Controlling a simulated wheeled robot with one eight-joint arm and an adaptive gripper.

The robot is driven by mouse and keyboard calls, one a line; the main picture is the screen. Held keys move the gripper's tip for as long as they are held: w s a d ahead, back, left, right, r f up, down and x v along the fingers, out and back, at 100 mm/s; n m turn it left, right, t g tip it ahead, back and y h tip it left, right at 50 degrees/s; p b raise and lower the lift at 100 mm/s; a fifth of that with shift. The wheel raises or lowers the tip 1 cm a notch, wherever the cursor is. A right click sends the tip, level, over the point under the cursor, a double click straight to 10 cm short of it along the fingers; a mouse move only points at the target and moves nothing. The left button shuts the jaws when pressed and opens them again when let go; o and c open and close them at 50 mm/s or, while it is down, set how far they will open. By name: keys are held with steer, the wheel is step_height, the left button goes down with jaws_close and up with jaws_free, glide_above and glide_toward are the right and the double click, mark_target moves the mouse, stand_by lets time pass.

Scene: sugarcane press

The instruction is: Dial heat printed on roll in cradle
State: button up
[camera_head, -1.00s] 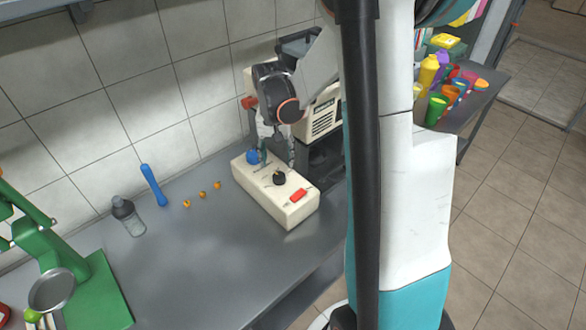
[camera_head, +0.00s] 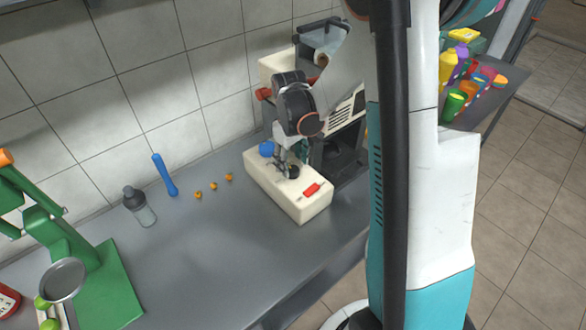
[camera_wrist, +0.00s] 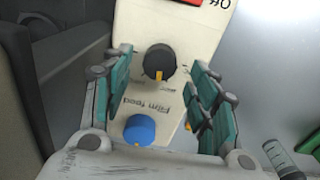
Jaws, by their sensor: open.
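The cream control box (camera_head: 287,200) stands on the counter with a blue knob (camera_head: 267,149), a black knob (camera_head: 293,172) and a red switch or display (camera_head: 312,189). In the wrist view the black knob (camera_wrist: 159,60) has an orange pointer towards the picture's bottom. The blue knob (camera_wrist: 140,130) is beside the words "Film feed". My gripper (camera_wrist: 162,68) is open, its teal fingers on either side of the black knob with visible gaps. My gripper (camera_head: 290,166) is low over the box in the head view. A film roll (camera_head: 322,59) shows partly behind my arm; no print on it is legible.
A sealing machine (camera_head: 345,115) stands right behind the box. Left on the counter are several small orange pieces (camera_head: 213,187), a blue stick (camera_head: 165,175), a bottle (camera_head: 139,206) and a green press (camera_head: 100,280).

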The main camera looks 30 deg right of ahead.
mark_target(294, 170)
steer(key=shift+f+b, duration=0.3)
steer(key=shift+f, duration=1.1)
steer(key=c, duration=1.1)
